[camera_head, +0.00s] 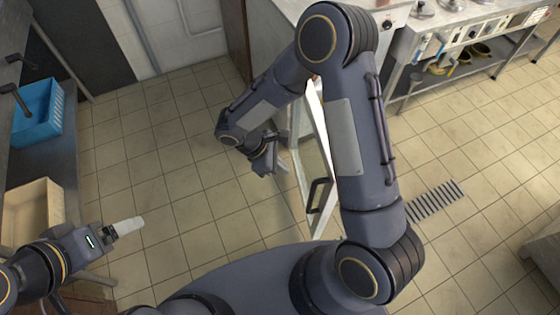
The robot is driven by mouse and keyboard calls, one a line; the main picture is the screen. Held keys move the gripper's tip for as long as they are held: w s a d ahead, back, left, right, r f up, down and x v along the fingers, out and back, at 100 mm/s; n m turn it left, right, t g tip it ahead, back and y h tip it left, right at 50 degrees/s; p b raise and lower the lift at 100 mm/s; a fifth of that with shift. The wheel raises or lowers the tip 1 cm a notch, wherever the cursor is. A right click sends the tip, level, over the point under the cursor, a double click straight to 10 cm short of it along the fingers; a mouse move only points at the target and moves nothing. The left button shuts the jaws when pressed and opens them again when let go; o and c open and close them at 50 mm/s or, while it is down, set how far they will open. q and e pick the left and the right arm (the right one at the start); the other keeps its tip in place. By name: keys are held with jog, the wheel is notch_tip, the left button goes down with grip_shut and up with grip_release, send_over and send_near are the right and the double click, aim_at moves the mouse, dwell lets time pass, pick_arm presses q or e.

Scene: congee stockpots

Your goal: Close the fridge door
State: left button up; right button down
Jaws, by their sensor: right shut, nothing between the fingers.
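The fridge door (326,226) stands open, swung out from the fridge and seen from above, nearly edge-on. It has a pale frame, and a black handle (318,195) shows near its lower end. My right arm crosses in front and hides much of the door and the fridge. The light metal fridge body (283,9) shows only partly behind the arm. My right gripper (266,166) is shut and empty, left of the door; I cannot tell whether it touches it. My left gripper (126,228) is at the lower left, far from the door, its pale fingertips seen from the side.
A blue basket (38,112) and a beige bin (33,215) stand on the counter at the left. A steel cooking unit (465,35) with knobs stands at the upper right. A floor drain grate (434,202) lies right of my arm. The tiled floor left of the door is clear.

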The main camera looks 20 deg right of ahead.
jog(key=d+r+p+x, duration=0.1)
jog(key=x, duration=0.8)
jog(key=shift+s+d+f, duration=0.2)
jog(key=shift+s+d, duration=0.25)
jog(key=shift+d, duration=0.1)
